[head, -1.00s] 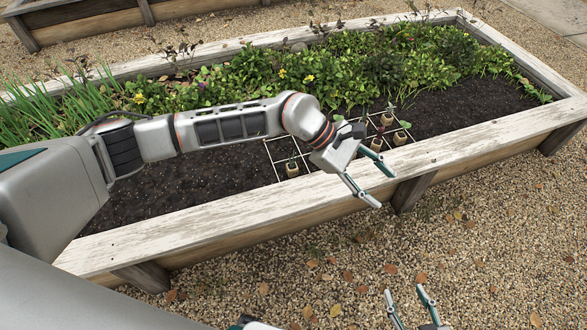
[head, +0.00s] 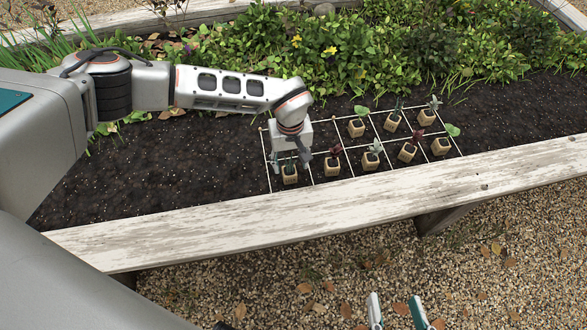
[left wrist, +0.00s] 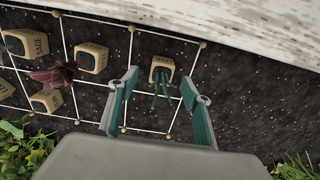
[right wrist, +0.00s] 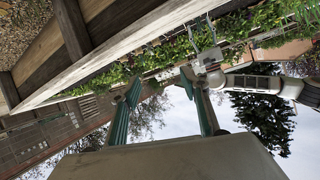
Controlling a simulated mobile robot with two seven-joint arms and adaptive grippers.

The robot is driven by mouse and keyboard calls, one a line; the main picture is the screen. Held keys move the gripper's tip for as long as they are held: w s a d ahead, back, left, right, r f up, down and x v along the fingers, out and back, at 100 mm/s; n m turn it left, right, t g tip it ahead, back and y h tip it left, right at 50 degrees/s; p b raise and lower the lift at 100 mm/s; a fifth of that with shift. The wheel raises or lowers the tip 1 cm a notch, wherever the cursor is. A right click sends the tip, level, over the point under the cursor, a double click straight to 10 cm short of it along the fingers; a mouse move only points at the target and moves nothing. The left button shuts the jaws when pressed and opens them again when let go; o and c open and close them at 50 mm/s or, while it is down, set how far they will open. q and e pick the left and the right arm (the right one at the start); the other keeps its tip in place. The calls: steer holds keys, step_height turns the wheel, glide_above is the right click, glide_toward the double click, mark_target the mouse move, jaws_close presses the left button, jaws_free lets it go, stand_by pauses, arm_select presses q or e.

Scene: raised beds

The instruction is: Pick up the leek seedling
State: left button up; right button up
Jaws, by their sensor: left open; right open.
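A seedling with thin blue-green leaves in a wooden pot (head: 290,178) stands in the front-left cell of the string grid; it looks like the leek, but its label is too small to read. In the left wrist view this pot (left wrist: 161,66) lies between the fingertips, apart from both, with its leaves pointing toward the palm. My left gripper (head: 291,160) is open and empty, pointing down just above it and partly covering the leaves in the head view. My right gripper (head: 394,300) is open and empty over the gravel, outside the bed.
Several other potted seedlings stand close by in the grid (head: 345,178), the nearest a red-leaved one (head: 333,164) to the right. The bed's white front board (head: 330,205) runs just in front. Leafy plants (head: 340,55) fill the back. Bare soil (head: 170,165) lies to the left.

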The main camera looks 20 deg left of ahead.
mark_target(290, 172)
arm_select(q)
steer(key=f+b, duration=0.1)
steer(key=f, duration=0.3)
steer(key=f+b, duration=0.1)
steer(key=f, duration=0.1)
steer(key=shift+s+a+f+b, duration=0.15)
steer(key=shift+s+a+b, duration=0.05)
steer(key=shift+s+b, duration=0.15)
steer(key=shift+w+f, duration=0.1)
steer(key=shift+f, duration=0.1)
steer(key=shift+w+r, duration=0.2)
steer(key=c, duration=1.2)
arm_select(e)
steer(key=a+m, duration=0.1)
steer(key=s+a+m, duration=0.1)
steer(key=a+f+m, duration=0.1)
steer(key=shift+s+a+y, duration=0.25)
steer(key=shift+a+y, duration=0.05)
steer(key=shift+a, duration=0.05)
